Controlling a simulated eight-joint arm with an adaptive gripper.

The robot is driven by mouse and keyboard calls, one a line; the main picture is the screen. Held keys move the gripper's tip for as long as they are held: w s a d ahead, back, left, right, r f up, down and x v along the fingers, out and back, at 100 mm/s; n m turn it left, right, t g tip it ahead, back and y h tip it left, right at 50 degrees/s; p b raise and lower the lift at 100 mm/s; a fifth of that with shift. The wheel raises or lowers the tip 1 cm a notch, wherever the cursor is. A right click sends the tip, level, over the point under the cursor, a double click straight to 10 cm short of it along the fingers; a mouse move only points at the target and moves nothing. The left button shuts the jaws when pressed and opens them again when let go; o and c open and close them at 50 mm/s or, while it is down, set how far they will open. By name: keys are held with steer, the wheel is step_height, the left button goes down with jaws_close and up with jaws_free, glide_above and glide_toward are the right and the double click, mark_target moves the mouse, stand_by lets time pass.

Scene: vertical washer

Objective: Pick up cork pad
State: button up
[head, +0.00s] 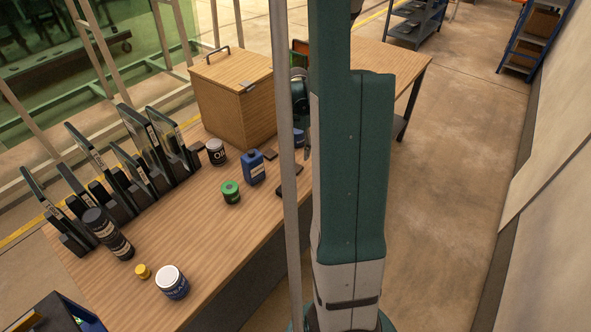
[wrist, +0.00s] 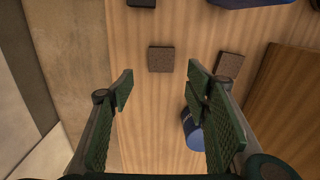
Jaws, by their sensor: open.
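A small square brown-grey pad (wrist: 161,59), which looks like the cork pad, lies flat on the wooden table in the wrist view. A similar speckled pad (wrist: 229,65) lies to its right, beside a wooden box; I cannot tell for certain which is cork. My gripper (wrist: 160,92) is open and empty. Its fingertips are apart on either side of the first pad's column, with the pad a little beyond them in the picture. In the head view my arm hides most of the gripper and part of the table there.
A blue can (wrist: 192,132) lies or stands near the right finger. A wooden box (wrist: 290,105) borders the right. A dark pad (wrist: 141,3) is at the top. In the head view, a blue bottle (head: 253,168), green tin (head: 230,191) and white-lidded jar (head: 171,282) stand on the table (head: 215,255).

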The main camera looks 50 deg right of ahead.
mark_target(296, 167)
steer(key=shift+f, duration=0.25)
steer(key=shift+f, duration=0.15)
steer(key=shift+f, duration=1.15)
steer(key=shift+w+f+b, duration=0.1)
steer(key=shift+f+b, duration=0.5)
steer(key=shift+f, duration=2.05)
steer(key=c, duration=0.8)
